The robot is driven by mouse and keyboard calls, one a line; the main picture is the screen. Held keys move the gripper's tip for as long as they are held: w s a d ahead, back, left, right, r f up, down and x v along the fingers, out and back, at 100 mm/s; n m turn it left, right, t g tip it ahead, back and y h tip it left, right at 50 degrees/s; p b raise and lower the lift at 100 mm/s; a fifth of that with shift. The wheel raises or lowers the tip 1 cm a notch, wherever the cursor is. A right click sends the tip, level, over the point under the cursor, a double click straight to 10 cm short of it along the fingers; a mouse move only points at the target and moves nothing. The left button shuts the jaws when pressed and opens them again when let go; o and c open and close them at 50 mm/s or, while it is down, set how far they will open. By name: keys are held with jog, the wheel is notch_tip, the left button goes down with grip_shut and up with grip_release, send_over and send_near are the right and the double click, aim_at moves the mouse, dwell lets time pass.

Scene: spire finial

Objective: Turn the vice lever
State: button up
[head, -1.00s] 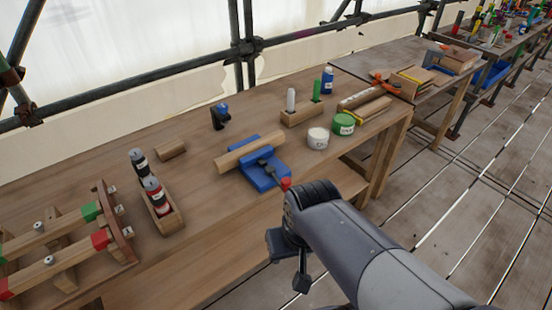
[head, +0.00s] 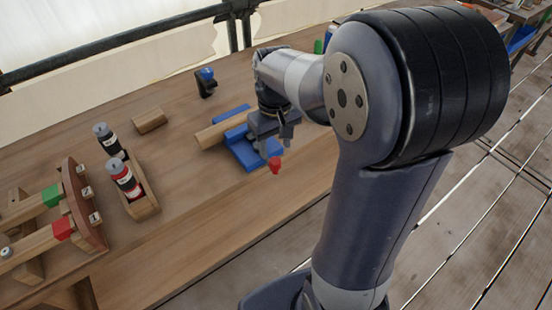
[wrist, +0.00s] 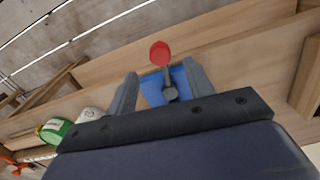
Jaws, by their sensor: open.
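The blue vice (head: 245,150) sits on the wooden bench and holds a wooden bar (head: 215,133) across it. Its lever is a dark rod with a red knob (head: 275,165) that sticks out toward the bench's front edge. In the wrist view the red knob (wrist: 160,53) and dark lever (wrist: 168,85) show between my two fingers. My gripper (head: 273,143) is open above the vice, with one finger (wrist: 125,95) and the other (wrist: 197,82) apart on either side of the lever. I cannot tell whether either touches it. My arm hides part of the vice.
A wooden holder (head: 143,207) with two bottles and a frame with red and green blocks (head: 63,228) stand at the left. A dark blue-topped item (head: 206,83) is behind. A green tin (wrist: 53,130) and white tin (wrist: 89,114) are beside the vice.

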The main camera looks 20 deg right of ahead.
aim_at(275, 161)
notch_tip(275, 161, down, 7)
jog(key=shift+r, duration=0.15)
grip_shut()
dwell(0.6)
